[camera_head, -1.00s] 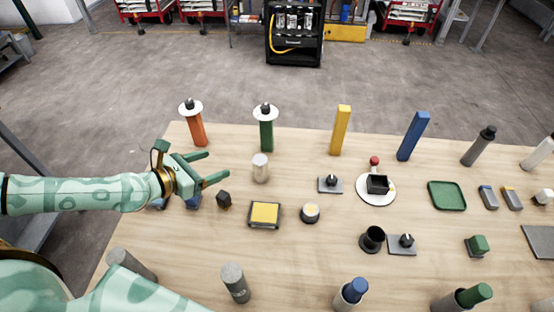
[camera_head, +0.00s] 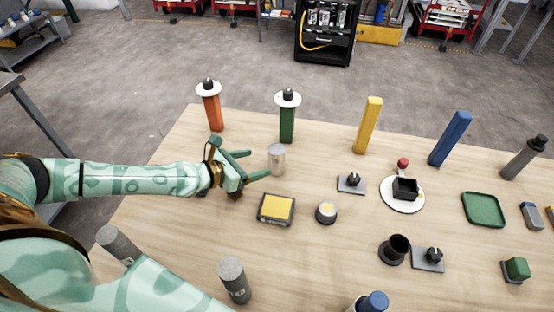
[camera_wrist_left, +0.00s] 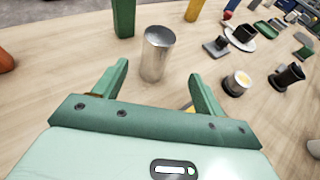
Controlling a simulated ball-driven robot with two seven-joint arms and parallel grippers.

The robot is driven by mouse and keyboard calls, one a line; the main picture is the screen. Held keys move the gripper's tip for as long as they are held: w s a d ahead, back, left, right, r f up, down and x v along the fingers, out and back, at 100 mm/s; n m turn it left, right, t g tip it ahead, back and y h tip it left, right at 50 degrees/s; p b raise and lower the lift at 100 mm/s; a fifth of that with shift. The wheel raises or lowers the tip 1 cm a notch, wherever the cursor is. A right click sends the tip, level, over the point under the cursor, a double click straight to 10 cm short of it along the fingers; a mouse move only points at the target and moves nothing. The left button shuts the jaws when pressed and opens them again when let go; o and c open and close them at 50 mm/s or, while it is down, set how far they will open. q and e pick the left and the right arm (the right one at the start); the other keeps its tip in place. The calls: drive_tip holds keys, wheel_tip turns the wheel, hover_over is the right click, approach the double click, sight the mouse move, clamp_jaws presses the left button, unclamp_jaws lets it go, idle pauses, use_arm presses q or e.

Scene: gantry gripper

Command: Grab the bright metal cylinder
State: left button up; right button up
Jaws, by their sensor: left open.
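The bright metal cylinder (camera_head: 276,159) stands upright on the wooden table, just in front of the green post. In the left wrist view the cylinder (camera_wrist_left: 156,53) stands beyond the fingertips, between the lines of the two fingers. My left gripper (camera_head: 259,164) is open and empty. Its fingers point at the cylinder from the left, with a small gap to it. In the left wrist view both fingers of the gripper (camera_wrist_left: 158,72) show apart, with bare table between them. My right gripper is not in view.
The green post (camera_head: 287,120) stands close behind the cylinder, and an orange post (camera_head: 211,108) stands behind my gripper. Grey cylinders (camera_head: 234,280) stand at the front.

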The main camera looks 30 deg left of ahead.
sight(270, 158)
use_arm(q)
drive_tip(key=x, duration=0.4)
drive_tip(key=shift+w+f, duration=0.2)
drive_tip(key=x, duration=0.2)
drive_tip(key=b+x, duration=0.2)
drive_tip(key=x, duration=0.1)
drive_tip(key=shift+w+a+f, duration=0.1)
drive_tip(key=shift+w+f, duration=0.2)
drive_tip(key=shift+f, duration=0.1)
drive_tip(key=shift+s+r, duration=0.1)
drive_tip(key=c, duration=1.4)
drive_tip(key=shift+c, duration=0.2)
drive_tip(key=shift+r, duration=0.1)
